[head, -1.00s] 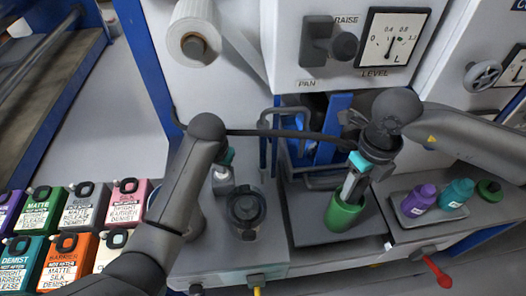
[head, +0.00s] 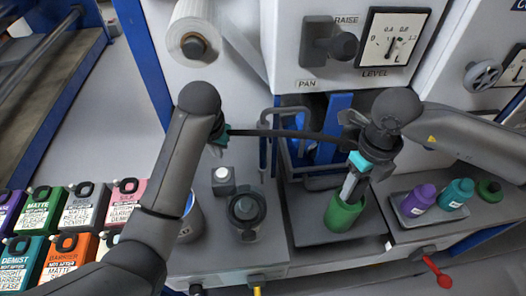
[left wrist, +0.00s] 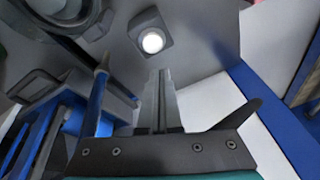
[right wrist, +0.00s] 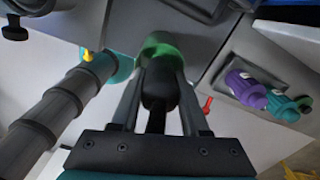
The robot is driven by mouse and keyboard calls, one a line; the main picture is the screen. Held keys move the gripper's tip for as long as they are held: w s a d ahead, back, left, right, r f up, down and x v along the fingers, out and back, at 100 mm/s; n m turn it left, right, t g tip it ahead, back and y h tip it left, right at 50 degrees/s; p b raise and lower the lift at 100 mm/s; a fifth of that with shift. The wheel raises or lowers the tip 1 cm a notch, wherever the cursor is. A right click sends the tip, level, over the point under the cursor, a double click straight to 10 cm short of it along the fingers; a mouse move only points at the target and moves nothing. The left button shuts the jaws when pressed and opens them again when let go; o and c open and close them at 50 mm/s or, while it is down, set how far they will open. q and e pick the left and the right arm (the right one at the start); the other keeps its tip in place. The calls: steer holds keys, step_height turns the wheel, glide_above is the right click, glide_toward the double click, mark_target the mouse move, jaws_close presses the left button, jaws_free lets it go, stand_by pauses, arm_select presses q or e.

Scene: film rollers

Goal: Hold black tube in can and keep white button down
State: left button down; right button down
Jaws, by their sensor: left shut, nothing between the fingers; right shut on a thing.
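The white button (head: 222,174) sits on a small grey box on the machine's ledge, and nothing touches it. It shows as a bright disc in the left wrist view (left wrist: 152,41), just beyond my left fingertips. My left gripper (left wrist: 160,74) is shut and empty, raised above and behind the button. My right gripper (right wrist: 160,98) is shut on the black tube (right wrist: 160,82), whose end reaches into the green can (right wrist: 163,42). The can (head: 345,214) stands upright on a dark tray; the tube's end inside is hidden. The hose (head: 290,133) arches across to the right gripper.
A dark round-topped fitting (head: 246,208) stands right of the button box. Coloured jugs (head: 70,246) fill the lower left. A level gauge (head: 394,36) is above.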

arm_select(q)
steer(key=shift+r, duration=0.1)
steer(key=v, duration=0.7)
steer(key=shift+r, duration=0.2)
steer(key=shift+s, duration=0.1)
arm_select(e)
steer(key=shift+c, duration=1.6)
jaws_free()
